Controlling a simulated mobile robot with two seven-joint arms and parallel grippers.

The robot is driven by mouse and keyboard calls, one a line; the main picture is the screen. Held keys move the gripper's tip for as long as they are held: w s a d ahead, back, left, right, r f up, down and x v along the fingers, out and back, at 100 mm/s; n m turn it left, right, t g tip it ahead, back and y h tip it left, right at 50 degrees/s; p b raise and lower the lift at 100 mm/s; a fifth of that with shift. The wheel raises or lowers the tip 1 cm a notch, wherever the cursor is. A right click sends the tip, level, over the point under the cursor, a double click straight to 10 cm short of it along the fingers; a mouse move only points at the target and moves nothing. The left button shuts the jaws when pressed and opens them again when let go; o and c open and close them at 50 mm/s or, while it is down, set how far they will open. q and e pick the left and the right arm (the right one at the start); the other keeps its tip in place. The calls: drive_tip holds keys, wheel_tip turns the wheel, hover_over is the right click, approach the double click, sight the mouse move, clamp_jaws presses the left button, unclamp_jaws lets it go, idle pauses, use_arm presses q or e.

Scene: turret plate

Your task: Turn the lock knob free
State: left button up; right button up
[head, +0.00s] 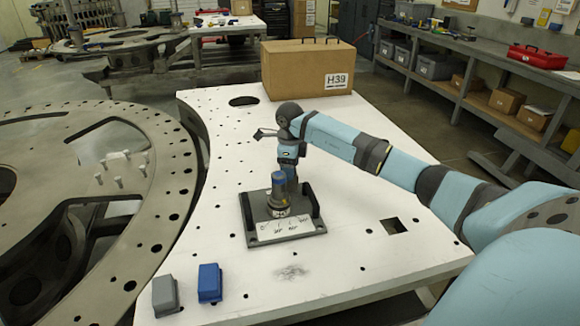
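The lock knob (279,189) is a short upright cylinder, blue and grey, standing on a dark base plate (258,237) in the middle of the white table. A white scale label (287,227) with dark marks lies at the plate's front, before the knob. My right arm reaches in from the right, and its wrist bends down just behind the knob. My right gripper (288,168) is at the knob's upper back side. Its fingers are too small and partly hidden, so I cannot tell whether they touch the knob. My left gripper is out of view.
The plate has dark raised side rails (313,203). A blue block (210,283) and a grey block (166,296) lie at the front left. A cardboard box (290,68) stands at the back. A large ring plate (165,215) is at left. The table's right front is clear.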

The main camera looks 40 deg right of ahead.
drive_tip(key=c, duration=0.9)
drive_tip(key=shift+n, duration=0.3)
drive_tip(key=n+b, duration=0.2)
drive_tip(key=n, duration=0.1)
drive_tip(key=shift+n, duration=0.3)
drive_tip(key=n+b, duration=0.2)
drive_tip(key=n, duration=0.2)
drive_tip(key=n+b, duration=0.1)
drive_tip(key=n, duration=0.3)
drive_tip(key=shift+n, duration=0.9)
drive_tip(key=shift+n+b, duration=0.55)
drive_tip(key=shift+n, duration=1.35)
